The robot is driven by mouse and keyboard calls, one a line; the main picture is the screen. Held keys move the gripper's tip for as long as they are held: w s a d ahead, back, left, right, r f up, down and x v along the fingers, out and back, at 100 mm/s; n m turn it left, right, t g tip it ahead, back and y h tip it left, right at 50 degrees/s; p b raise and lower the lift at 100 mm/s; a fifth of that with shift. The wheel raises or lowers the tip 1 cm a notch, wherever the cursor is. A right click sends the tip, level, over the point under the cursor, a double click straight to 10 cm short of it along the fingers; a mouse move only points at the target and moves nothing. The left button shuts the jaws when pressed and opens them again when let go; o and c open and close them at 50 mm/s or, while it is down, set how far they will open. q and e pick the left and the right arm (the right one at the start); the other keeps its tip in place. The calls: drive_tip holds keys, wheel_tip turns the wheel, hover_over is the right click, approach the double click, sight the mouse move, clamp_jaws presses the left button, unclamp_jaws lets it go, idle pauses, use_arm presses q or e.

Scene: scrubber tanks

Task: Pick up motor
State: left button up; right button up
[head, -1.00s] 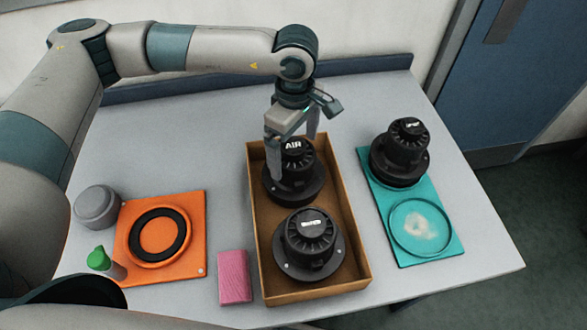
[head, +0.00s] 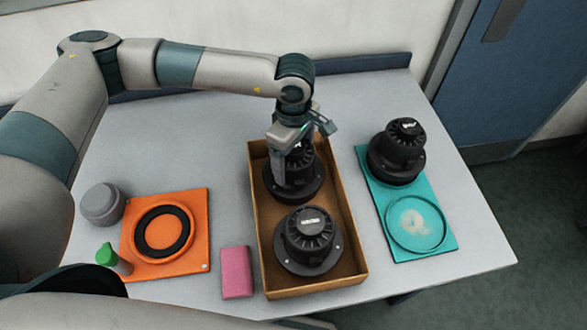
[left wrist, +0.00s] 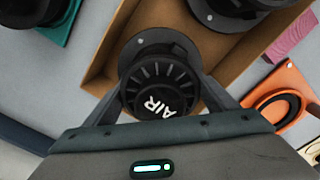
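Two black motors stand upright in an open cardboard box (head: 262,262): a rear motor (head: 302,190) and a front motor (head: 309,242). A third black motor (head: 398,150) stands at the back of a teal tray. My left gripper (head: 294,165) points down over the rear motor, its fingers on opposite sides of the motor's cap. In the left wrist view this cap, marked AIR (left wrist: 158,95), sits between the spread fingers, very close to them. Contact is hard to make out. The gripper hides part of the rear motor in the head view. My right gripper is not in view.
The teal tray (head: 440,238) has an empty round recess at its front. An orange plate (head: 198,210) with a black ring (head: 162,232), a grey round container (head: 102,204), a green-capped bottle (head: 108,254) and a pink block (head: 236,272) are left of the box.

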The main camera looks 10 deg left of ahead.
use_arm(q)
drive_tip(key=c, duration=1.5)
drive_tip(key=shift+w+r, duration=0.1)
drive_tip(key=shift+r, duration=0.05)
drive_tip(key=shift+r+b, duration=0.55)
drive_tip(key=shift+r, duration=0.25)
wheel_tip(320, 180, up, 7)
drive_tip(key=b, duration=0.3)
drive_tip(key=shift+f, duration=0.15)
drive_tip(key=shift+r, duration=0.75)
